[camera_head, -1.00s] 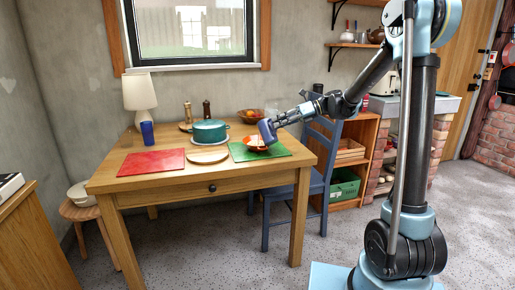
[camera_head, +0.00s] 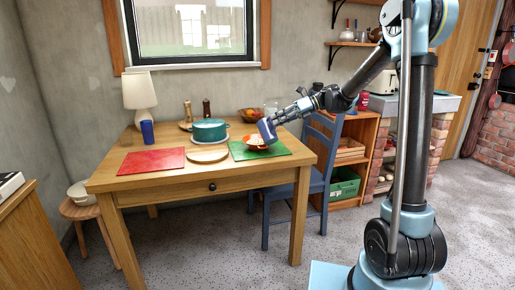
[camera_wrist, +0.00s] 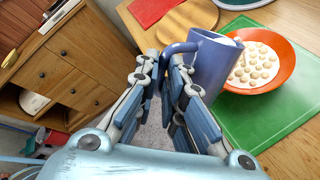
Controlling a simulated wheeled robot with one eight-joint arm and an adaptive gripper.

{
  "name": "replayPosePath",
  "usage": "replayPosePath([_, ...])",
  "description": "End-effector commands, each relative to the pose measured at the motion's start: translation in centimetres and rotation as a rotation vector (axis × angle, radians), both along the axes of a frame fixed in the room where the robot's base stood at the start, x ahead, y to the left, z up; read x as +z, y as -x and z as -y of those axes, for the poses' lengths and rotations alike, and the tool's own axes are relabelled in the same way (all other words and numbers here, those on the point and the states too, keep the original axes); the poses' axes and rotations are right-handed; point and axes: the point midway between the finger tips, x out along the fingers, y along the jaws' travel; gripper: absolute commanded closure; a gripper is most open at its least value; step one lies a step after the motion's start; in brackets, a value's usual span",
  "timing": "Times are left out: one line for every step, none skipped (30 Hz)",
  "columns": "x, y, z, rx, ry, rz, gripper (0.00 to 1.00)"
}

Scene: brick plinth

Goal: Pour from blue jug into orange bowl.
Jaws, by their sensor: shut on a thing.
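The blue jug (camera_wrist: 212,62) is in the wrist view, its mouth tipped toward the orange bowl. My gripper (camera_wrist: 168,62) is shut on the jug's handle. The orange bowl (camera_wrist: 285,72) sits on the green mat, right of the jug, and holds a white layer with many pale round pieces. The jug's lip is over the bowl's left edge. In the head view the jug (camera_head: 267,130) is tilted left above the bowl (camera_head: 257,147), with my gripper (camera_head: 277,120) at its right. The jug's inside is mostly hidden.
The green mat (camera_head: 280,152) lies at the table's right side. A round wooden board (camera_head: 207,156), a red mat (camera_head: 150,162), a teal pot (camera_head: 209,130) and a blue cup (camera_head: 147,132) are to the left. A blue chair (camera_head: 318,165) stands at the table's right.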

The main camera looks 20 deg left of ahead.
Motion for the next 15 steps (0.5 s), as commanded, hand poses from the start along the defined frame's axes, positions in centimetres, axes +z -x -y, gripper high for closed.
replayPosePath([0.0,0.0,0.0,0.001,0.001,-0.001,1.0])
replayPosePath([0.0,0.0,0.0,0.0,0.001,-0.002,1.0])
replayPosePath([0.1,0.1,0.1,-0.001,-0.008,0.008,1.0])
replayPosePath([0.0,0.3,0.3,-0.002,-0.028,0.03,1.0])
replayPosePath([-0.4,0.7,0.7,-0.004,-0.059,0.063,1.0])
replayPosePath([-0.7,1.1,1.1,-0.005,-0.103,0.111,1.0])
replayPosePath([-0.9,1.5,1.4,-0.004,-0.132,0.142,1.0])
replayPosePath([-1.1,1.7,1.6,-0.003,-0.151,0.162,1.0])
replayPosePath([-1.2,1.9,1.8,-0.003,-0.166,0.18,1.0])
replayPosePath([-1.2,1.9,1.9,-0.002,-0.172,0.186,1.0])
replayPosePath([-1.2,1.9,1.8,-0.001,-0.172,0.188,1.0])
replayPosePath([-1.2,1.9,1.8,-0.001,-0.172,0.188,1.0])
replayPosePath([-1.2,1.9,1.8,-0.001,-0.174,0.188,1.0])
replayPosePath([-1.2,2.0,1.9,-0.001,-0.175,0.19,1.0])
replayPosePath([-1.3,2.0,1.9,-0.001,-0.18,0.195,1.0])
